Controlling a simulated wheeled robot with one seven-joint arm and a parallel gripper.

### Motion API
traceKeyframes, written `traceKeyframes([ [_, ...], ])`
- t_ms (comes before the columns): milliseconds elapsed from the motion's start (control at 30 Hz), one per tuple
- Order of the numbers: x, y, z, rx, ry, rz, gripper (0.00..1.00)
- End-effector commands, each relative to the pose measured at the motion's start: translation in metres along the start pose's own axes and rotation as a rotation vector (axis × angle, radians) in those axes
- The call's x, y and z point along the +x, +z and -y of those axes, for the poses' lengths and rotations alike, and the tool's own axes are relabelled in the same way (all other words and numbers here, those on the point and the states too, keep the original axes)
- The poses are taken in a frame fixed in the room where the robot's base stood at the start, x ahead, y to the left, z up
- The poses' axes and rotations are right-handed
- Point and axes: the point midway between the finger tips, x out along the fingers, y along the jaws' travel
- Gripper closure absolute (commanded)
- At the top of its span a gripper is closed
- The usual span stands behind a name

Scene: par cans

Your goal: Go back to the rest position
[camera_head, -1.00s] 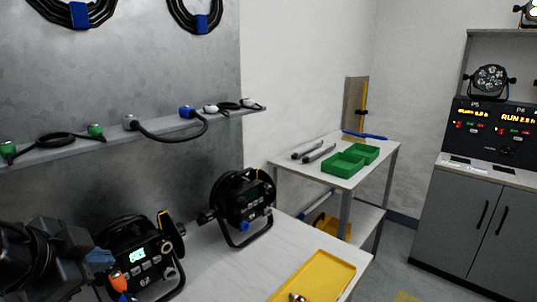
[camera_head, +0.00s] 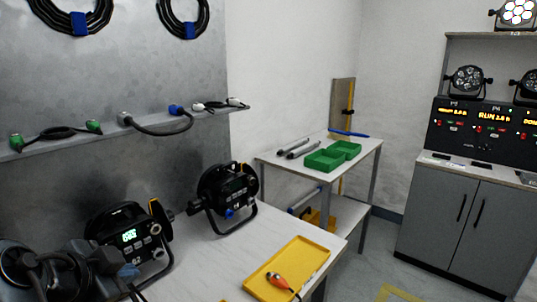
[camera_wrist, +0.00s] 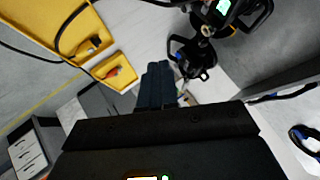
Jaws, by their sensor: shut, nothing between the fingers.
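My gripper (camera_head: 128,272) is at the lower left of the head view, in front of the near par can. In the wrist view its dark blue fingers (camera_wrist: 158,85) are together, with nothing held between them. The near par can (camera_head: 130,240), with a lit green display, stands on the white table (camera_head: 205,262). A second par can (camera_head: 228,192) stands further back on it.
A yellow tray (camera_head: 258,286) with an orange-handled item (camera_head: 282,282) lies at the table's front right. Green bins (camera_head: 325,160) sit on a further table. A wall shelf (camera_head: 70,138) holds short cables. A grey cabinet (camera_head: 450,215) stands right; floor before it is clear.

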Motion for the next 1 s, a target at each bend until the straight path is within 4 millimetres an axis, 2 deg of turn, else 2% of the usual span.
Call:
traceKeyframes([
  [267,0.051,-0.017,-0.054,-0.105,-0.032,-0.03,1.0],
  [367,0.073,-0.025,-0.084,-0.161,-0.049,-0.042,1.0],
  [500,0.105,-0.039,-0.145,-0.267,-0.081,-0.06,1.0],
  [600,0.12,-0.049,-0.191,-0.343,-0.107,-0.071,1.0],
  [800,0.13,-0.063,-0.282,-0.48,-0.157,-0.086,1.0],
  [1000,0.113,-0.07,-0.368,-0.591,-0.204,-0.101,1.0],
])
